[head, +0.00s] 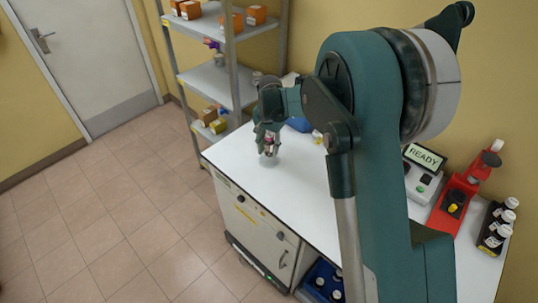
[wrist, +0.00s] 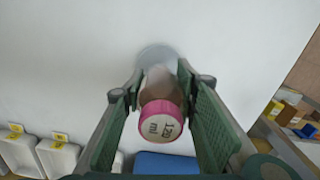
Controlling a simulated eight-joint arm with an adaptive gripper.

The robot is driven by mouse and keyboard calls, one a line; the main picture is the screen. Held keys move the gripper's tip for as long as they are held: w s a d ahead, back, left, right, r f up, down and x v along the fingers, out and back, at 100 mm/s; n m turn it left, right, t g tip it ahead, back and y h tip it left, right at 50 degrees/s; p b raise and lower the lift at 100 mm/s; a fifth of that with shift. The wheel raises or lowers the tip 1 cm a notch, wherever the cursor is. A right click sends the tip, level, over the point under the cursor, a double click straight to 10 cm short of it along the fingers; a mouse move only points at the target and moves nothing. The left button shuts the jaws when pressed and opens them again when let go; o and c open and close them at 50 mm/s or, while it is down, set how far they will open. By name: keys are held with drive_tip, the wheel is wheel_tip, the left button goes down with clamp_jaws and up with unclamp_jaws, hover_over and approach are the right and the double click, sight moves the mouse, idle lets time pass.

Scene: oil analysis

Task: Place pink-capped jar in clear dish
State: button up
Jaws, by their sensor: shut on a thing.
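In the head view my gripper (head: 268,138) points down over the left end of the white worktop, shut on the jar. A faint grey round shape (wrist: 157,53), which looks like the clear dish, lies just beyond the jar in the wrist view. The jar's base is blurred, so I cannot tell whether it touches the dish.
The white worktop (head: 300,180) is mostly clear around the gripper. White trays with yellow tags (wrist: 58,158) and a blue object (wrist: 165,163) are near the wrist view's bottom edge. A READY device (head: 422,165), a red instrument (head: 462,190) and bottles (head: 497,228) stand right. Shelves (head: 215,82) stand behind.

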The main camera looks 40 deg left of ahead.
sight(270, 135)
drive_tip(key=shift+f, duration=1.85)
drive_tip(key=shift+f, duration=0.15)
drive_tip(key=o, duration=0.9)
drive_tip(key=shift+o, duration=0.2)
wheel_tip(270, 135, up, 12)
drive_tip(key=shift+r, duration=0.2)
drive_tip(key=shift+d, duration=0.1)
